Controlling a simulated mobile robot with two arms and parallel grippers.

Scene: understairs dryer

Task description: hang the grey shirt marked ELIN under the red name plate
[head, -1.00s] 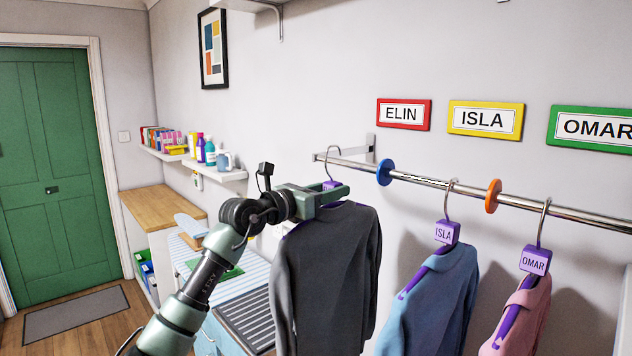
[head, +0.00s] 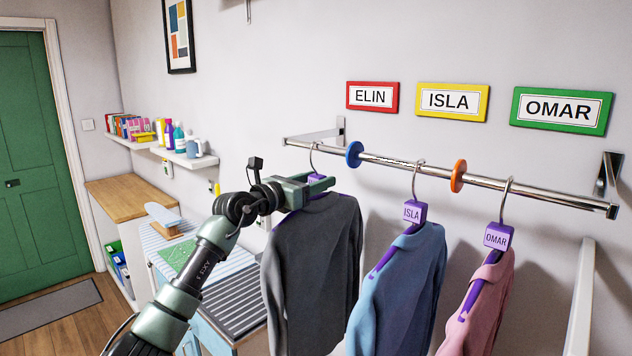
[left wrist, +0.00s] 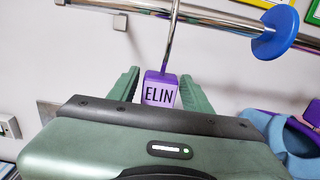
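The grey shirt (head: 312,255) hangs from a purple hanger whose ELIN tag (left wrist: 160,90) faces the left wrist camera. The hanger's hook (head: 313,150) is over the rail (head: 425,175), left of the blue ring (head: 354,154). This is below the red name plate (head: 373,97), slightly to its left. My left gripper (head: 322,183) is at the tag. In the left wrist view its fingers stand on either side of the tag, with narrow gaps showing, so it looks slightly open. My right gripper is not in view.
A blue shirt (head: 395,285) marked ISLA hangs between the blue and orange rings (head: 458,176). A pink shirt (head: 480,300) marked OMAR hangs right of the orange ring. Yellow (head: 452,102) and green (head: 561,110) plates are on the wall. A wooden counter (head: 130,195) stands at left.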

